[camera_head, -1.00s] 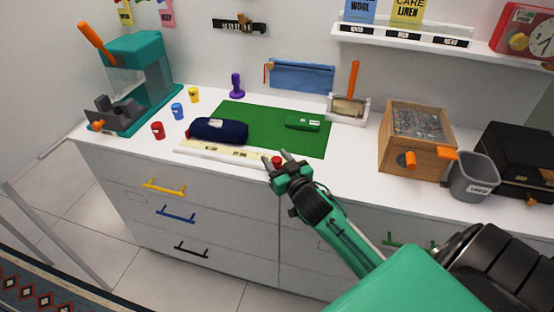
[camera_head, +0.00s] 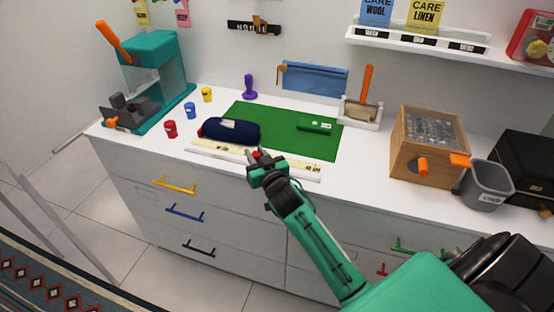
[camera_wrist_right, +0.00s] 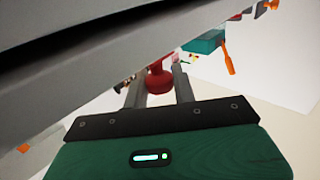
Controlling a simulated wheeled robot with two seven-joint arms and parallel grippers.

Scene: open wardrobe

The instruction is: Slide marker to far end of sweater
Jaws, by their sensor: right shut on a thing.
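A dark navy rolled sweater (camera_head: 231,130) with a pale label lies on the left part of a green mat (camera_head: 285,140). A cream ruler (camera_head: 213,150) runs along the counter's front edge, in front of the sweater. A red marker (camera_head: 257,154) stands at the ruler, about level with the sweater's right end. My right gripper (camera_head: 262,158) is shut on the marker. In the right wrist view the marker's red knob (camera_wrist_right: 159,80) sits between the two fingers. My gripper hides part of the ruler. My left gripper is not in view.
A green case (camera_head: 315,125) lies on the mat's right side. Small red (camera_head: 171,129), blue (camera_head: 190,110) and yellow (camera_head: 207,94) cups stand left of the sweater. A wooden box (camera_head: 428,145) and a grey bin (camera_head: 486,185) stand at the right.

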